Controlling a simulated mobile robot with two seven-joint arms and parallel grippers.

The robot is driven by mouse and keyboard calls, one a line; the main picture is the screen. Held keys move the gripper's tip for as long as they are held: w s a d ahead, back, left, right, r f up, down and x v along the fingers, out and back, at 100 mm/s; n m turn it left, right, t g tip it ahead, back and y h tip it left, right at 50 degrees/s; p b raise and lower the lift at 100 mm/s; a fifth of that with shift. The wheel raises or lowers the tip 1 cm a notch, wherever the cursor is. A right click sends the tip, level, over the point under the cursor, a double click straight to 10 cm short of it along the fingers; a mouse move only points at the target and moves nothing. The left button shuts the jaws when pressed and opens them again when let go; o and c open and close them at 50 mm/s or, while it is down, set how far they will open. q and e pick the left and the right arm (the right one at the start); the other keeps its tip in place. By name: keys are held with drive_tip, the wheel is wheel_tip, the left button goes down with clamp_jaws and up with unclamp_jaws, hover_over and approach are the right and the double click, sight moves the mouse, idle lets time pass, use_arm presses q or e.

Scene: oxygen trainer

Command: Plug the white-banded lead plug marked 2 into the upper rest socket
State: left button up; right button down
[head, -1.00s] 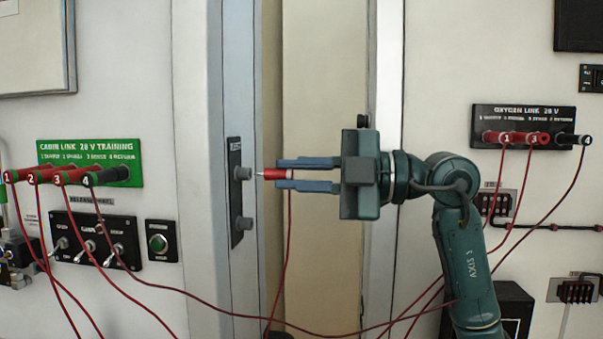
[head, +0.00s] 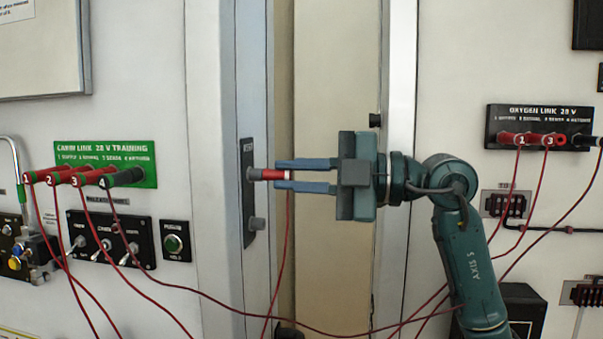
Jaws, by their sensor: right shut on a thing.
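My right gripper (head: 278,175) is shut on a red lead plug (head: 270,174) with a white band at its rear. The plug is level and points left, and a red lead hangs from its rear end. Its front end meets the grey upper rest socket (head: 252,174) on the dark rest strip (head: 248,202). The metal pin does not show; how deep it sits cannot be told. The number on this plug cannot be read. The lower rest socket (head: 257,224) is empty. My left gripper is not in view.
The green cabin link panel (head: 128,153) at left holds several plugs with hanging leads. Switches and a green button (head: 173,242) sit below it. The black oxygen link panel (head: 510,116) at right also holds plugs. Red leads (head: 230,310) droop across the lower middle.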

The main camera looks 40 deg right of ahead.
drive_tip(key=c, duration=1.3)
unclamp_jaws()
drive_tip(key=shift+c, duration=0.2)
drive_tip(key=shift+w, duration=0.1)
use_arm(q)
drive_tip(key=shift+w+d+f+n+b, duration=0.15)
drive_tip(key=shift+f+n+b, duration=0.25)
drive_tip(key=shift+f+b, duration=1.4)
use_arm(e)
drive_tip(key=v, duration=1.3)
drive_tip(key=shift+b, duration=0.4)
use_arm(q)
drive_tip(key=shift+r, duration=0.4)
